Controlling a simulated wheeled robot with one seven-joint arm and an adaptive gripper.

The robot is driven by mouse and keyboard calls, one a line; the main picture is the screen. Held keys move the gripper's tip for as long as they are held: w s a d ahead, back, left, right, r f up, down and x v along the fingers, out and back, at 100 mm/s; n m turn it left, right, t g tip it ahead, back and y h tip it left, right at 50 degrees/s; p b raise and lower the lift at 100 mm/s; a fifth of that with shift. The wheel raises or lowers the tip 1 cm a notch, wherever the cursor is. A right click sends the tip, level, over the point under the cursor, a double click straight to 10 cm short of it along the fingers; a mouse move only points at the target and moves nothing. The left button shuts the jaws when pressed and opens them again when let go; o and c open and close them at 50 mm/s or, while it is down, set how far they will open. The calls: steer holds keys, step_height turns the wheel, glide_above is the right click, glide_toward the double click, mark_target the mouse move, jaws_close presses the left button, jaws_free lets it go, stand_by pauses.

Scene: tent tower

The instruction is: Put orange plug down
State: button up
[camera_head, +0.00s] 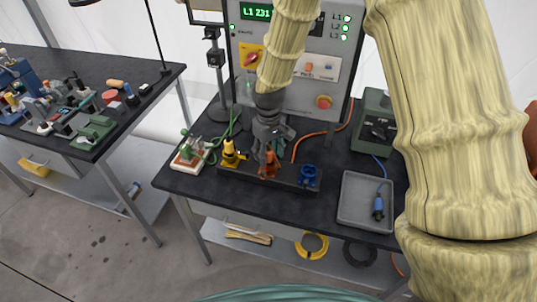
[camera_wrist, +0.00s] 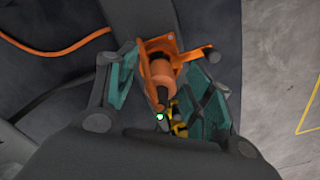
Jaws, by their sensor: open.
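The orange plug (camera_head: 269,164) is at the middle of a dark holder strip (camera_head: 242,174) on the black bench top. In the wrist view the orange plug (camera_wrist: 160,71) sits inside an orange bracket-like socket (camera_wrist: 171,43). My gripper (camera_head: 268,146) is directly above and around the plug. In the wrist view my gripper's teal-padded fingers (camera_wrist: 164,85) are spread on both sides of the plug, with gaps visible. A yellow plug or socket (camera_head: 231,155) stands on the strip to the left, and a blue one (camera_head: 308,174) to the right.
A grey tray (camera_head: 352,214) with a blue connector (camera_head: 378,208) lies to the right. A control panel (camera_head: 322,62) stands behind. A green box (camera_head: 374,122) is at the back right. A cable-fitted small board (camera_head: 188,156) is at the left. A cluttered second table (camera_head: 135,83) stands far left.

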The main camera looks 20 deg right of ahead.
steer(key=shift+f, duration=0.15)
jaws_close()
stand_by(0.4)
